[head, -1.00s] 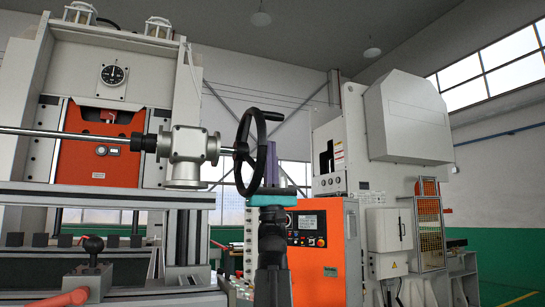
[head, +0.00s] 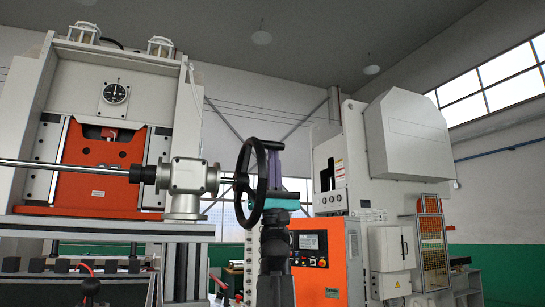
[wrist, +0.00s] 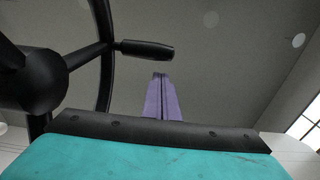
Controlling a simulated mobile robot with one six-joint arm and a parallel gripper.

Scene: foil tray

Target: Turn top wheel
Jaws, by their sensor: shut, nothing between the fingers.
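The black wheel (head: 261,172) stands upright on the right end of a horizontal shaft, with a handle (head: 273,144) sticking out at its top right. My gripper (head: 272,153) points up just right of the wheel, with purple fingers above a teal body. The fingers are shut with nothing between them, their tips a little below the handle in the head view. In the wrist view the shut fingers (wrist: 161,80) rise in the middle. The wheel's rim (wrist: 104,60), hub and handle (wrist: 146,49) show at left and above. I see no clear contact with the wheel.
A grey gearbox (head: 188,176) carries the shaft (head: 70,166) in front of a machine with an orange panel (head: 100,180). An orange control cabinet (head: 329,262) and a large white machine (head: 408,135) stand to the right.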

